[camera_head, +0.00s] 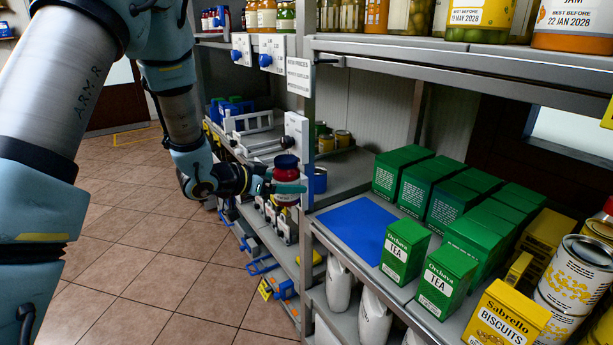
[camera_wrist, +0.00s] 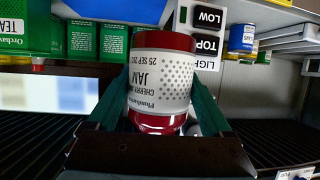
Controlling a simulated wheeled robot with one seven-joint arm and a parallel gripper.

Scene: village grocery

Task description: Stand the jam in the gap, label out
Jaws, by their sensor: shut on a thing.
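My gripper (camera_head: 288,188) is shut on the jam jar (camera_head: 286,172), with a finger on each side, and holds it in the air in front of the shelf unit. In the wrist view the cherry jam (camera_wrist: 160,85) fills the middle between the green fingers; its pale label faces that camera and its lettering reads upside down. A bare blue patch (camera_head: 352,228) lies on the middle shelf, to the right of the jar. Green tea boxes (camera_head: 404,250) stand behind it and to its right.
An upright post with white signs (camera_head: 299,77) stands close by the jar. Jars (camera_head: 395,14) line the upper shelf, which overhangs the middle one. Biscuit boxes (camera_head: 507,316) and tins (camera_head: 574,275) stand at the right. The tiled floor (camera_head: 150,240) at left is mostly clear.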

